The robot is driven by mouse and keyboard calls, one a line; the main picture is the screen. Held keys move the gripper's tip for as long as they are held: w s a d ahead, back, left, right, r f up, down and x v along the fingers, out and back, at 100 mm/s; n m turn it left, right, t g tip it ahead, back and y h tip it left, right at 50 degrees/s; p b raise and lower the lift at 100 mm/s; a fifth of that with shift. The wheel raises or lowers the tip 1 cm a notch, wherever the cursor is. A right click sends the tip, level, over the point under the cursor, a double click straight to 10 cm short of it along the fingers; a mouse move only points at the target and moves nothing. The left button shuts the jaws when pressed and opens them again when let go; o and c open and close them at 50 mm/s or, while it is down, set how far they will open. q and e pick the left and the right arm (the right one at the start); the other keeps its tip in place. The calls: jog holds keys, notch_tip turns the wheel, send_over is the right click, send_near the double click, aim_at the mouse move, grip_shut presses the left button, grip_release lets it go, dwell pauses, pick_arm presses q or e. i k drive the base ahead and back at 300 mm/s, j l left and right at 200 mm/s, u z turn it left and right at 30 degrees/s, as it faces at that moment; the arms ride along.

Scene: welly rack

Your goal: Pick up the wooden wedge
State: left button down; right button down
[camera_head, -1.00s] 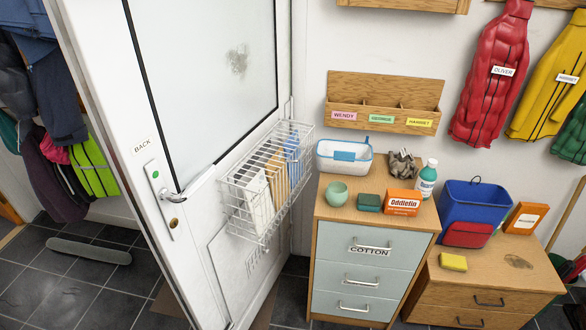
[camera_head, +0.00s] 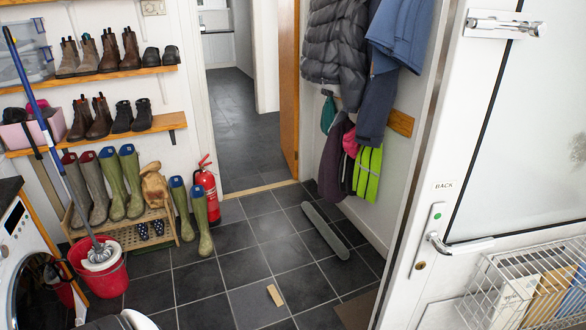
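A small light-brown wooden wedge (camera_head: 275,295) lies on the dark tiled floor, near the bottom middle of the head view. It lies alone, with bare tiles around it. Neither of my grippers shows in the head view.
A red bucket with a mop (camera_head: 100,268) stands at the left by a washing machine (camera_head: 22,235). Welly boots and a rack (camera_head: 130,232) line the left wall, with a red fire extinguisher (camera_head: 206,190) beyond. A grey draught excluder (camera_head: 325,230) lies right. The white door (camera_head: 440,190) stands at the right.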

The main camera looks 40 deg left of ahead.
aim_at(273, 294)
jog(key=u, duration=1.6)
